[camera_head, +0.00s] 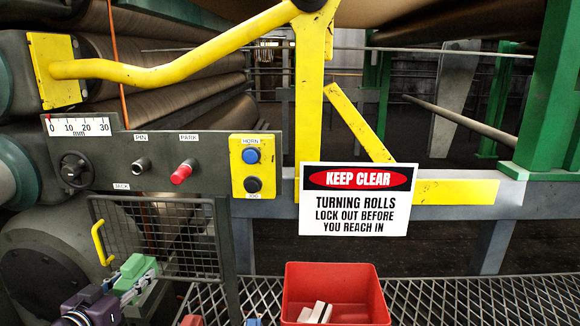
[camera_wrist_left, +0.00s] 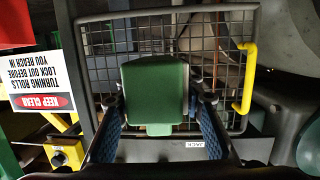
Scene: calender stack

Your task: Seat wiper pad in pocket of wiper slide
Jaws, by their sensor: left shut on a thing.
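My left gripper (camera_head: 138,284) comes in at the lower left of the head view, in front of the mesh guard. It is shut on a green block (camera_head: 137,264), which may be the wiper pad. In the left wrist view the green block (camera_wrist_left: 154,88) sits between the two fingers, with a narrow lip at its lower edge. I cannot make out the wiper slide or its pocket in either view. My right gripper is not in view.
A mesh guard (camera_head: 163,237) with a yellow handle (camera_head: 102,243) stands behind the gripper, below a control panel (camera_head: 110,150). A red bin (camera_head: 332,275) with pale strips (camera_head: 318,312) is at bottom centre. A keep-clear sign (camera_head: 357,199) hangs on the rail before large rolls.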

